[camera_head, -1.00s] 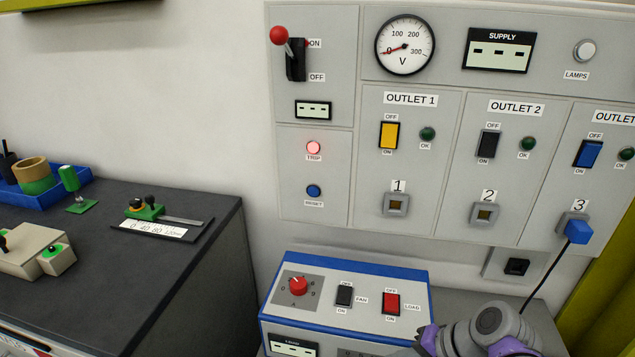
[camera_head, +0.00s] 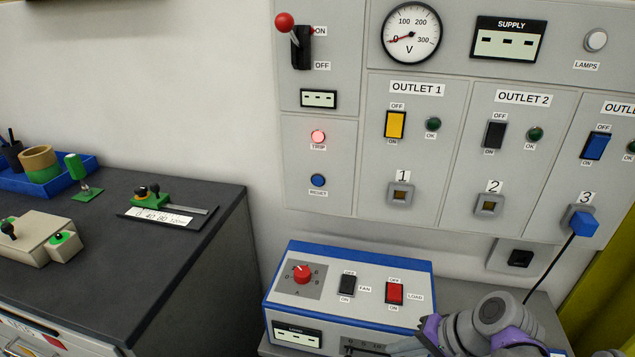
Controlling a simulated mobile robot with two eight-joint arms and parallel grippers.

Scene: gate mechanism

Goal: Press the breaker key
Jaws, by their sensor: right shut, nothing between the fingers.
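The grey supply panel (camera_head: 338,230) fills the upper right. No part is labelled breaker key. Its red-knobbed lever (camera_head: 285,22) is up, by the ON label. Below are a glowing pink TRIP lamp (camera_head: 318,136) and a blue RESET button (camera_head: 318,180). Outlets have a yellow rocker (camera_head: 395,125), a black rocker (camera_head: 495,135) and a blue rocker (camera_head: 595,146). My right gripper (camera_head: 405,346) is low in front of the load box, well below the panel buttons, shut and empty; its fingertips are partly cut off by the lower edge. My left gripper is not in view.
The blue-and-white load box (camera_head: 380,262) has a red dial and two rockers. A blue plug (camera_head: 583,223) with a black cable sits in outlet 3. The dark bench (camera_head: 185,262) at left holds a blue tray (camera_head: 85,165) and small fixtures.

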